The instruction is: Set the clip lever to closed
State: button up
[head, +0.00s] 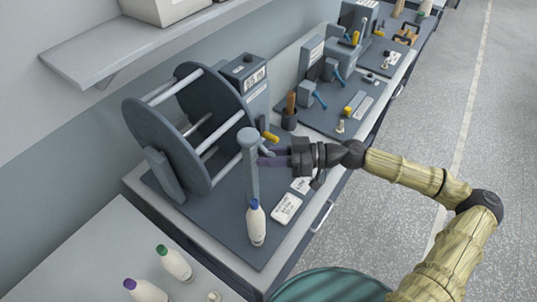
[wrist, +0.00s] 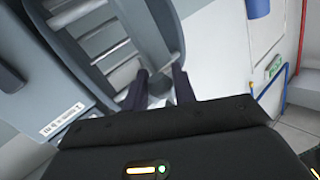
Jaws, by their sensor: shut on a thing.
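A grey post with a round cap (head: 249,138) stands on the bench mat in front of the big reel. The clip lever (head: 264,147) is a small grey-blue arm at the post's upper right side, partly hidden by my fingers. My gripper (head: 265,159) reaches in from the right at the post, just below the cap. I cannot tell the lever's setting.
The large dark reel (head: 156,143) with pale rods stands close behind the post. A grey box with a display (head: 245,75) stands behind. The floor at right is clear.

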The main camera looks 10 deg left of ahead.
aim_at(269, 152)
jog(key=r+m+h+p, duration=0.1)
jog(key=r+h+p, duration=0.1)
jog(key=h+p, duration=0.1)
jog(key=shift+s+d+r+m+p, duration=0.1)
jog(key=shift+d+m+p, duration=0.2)
jog(key=shift+d+m, duration=0.1)
jog(key=h+p, duration=0.1)
jog(key=r+m+h+p, duration=0.1)
jog(key=h+p, duration=0.1)
jog(key=shift+r+g, duration=0.3)
jog(key=h+p, duration=0.1)
jog(key=r+m+h+p, duration=0.1)
jog(key=p, duration=0.1)
jog(key=g+h+p, duration=0.1)
jog(key=h, duration=0.1)
jog(key=shift+a+r+m, duration=0.3)
jog(key=shift+r+m, duration=0.05)
jog(key=shift+m, duration=0.05)
jog(key=shift+a+r+m+g+h+p, duration=0.1)
jog(key=shift+r+m+g+h+p, duration=0.1)
jog(key=shift+h+p, duration=0.35)
jog(key=shift+a+r+m+g+h+p, duration=0.1)
jog(key=shift+m+g+h+p, duration=0.1)
jog(key=shift+h+p, duration=0.35)
jog(key=o, duration=1)
jog(key=shift+w, duration=0.2)
